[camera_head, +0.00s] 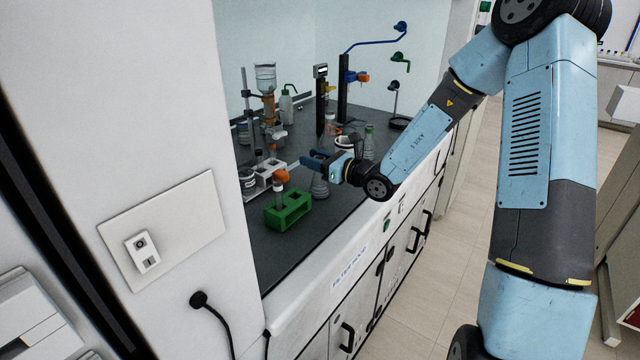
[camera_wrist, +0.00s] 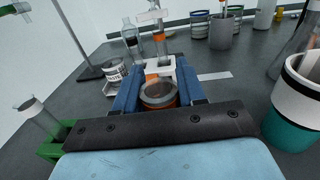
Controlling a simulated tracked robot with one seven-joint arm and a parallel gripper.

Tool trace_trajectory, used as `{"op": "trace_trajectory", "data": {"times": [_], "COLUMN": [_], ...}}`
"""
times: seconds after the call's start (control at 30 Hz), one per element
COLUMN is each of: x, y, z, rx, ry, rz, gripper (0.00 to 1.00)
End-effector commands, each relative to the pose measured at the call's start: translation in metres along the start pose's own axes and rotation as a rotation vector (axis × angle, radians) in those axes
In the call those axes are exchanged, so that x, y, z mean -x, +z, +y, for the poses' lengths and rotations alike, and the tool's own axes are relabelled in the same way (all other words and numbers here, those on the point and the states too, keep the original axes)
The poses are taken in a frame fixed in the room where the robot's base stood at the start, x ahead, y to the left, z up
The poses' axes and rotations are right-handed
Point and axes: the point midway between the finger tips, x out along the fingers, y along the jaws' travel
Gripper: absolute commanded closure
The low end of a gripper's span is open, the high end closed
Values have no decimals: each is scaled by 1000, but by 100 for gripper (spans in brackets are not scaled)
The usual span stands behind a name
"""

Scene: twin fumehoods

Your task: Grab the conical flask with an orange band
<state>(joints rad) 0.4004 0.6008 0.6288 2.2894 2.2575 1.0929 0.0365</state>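A conical flask (camera_head: 320,187) stands on the dark worktop just below and beside my gripper (camera_head: 318,160) in the head view. In the wrist view, a round glass mouth with an orange band (camera_wrist: 158,95) lies between the two blue fingers of my gripper (camera_wrist: 157,88). It appears to be this flask's neck, and it fills most of the gap. I cannot tell whether the fingers press on it. The flask's body is hidden in the wrist view by the gripper.
A green tube rack (camera_head: 288,212) stands at the front left, with a white rack (camera_head: 262,185) behind it. A green-capped bottle (camera_head: 369,143) is to the right. In the wrist view, a white and teal container (camera_wrist: 292,115) is close on the right. Glassware and stands crowd the back.

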Motion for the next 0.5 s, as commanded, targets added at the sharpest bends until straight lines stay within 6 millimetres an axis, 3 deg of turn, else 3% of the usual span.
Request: {"op": "trace_trajectory", "data": {"times": [0.37, 0.5], "x": [0, 0], "y": [0, 0], "z": [0, 0], "rx": [0, 0], "ry": [0, 0], "rz": [0, 0], "gripper": [98, 100]}}
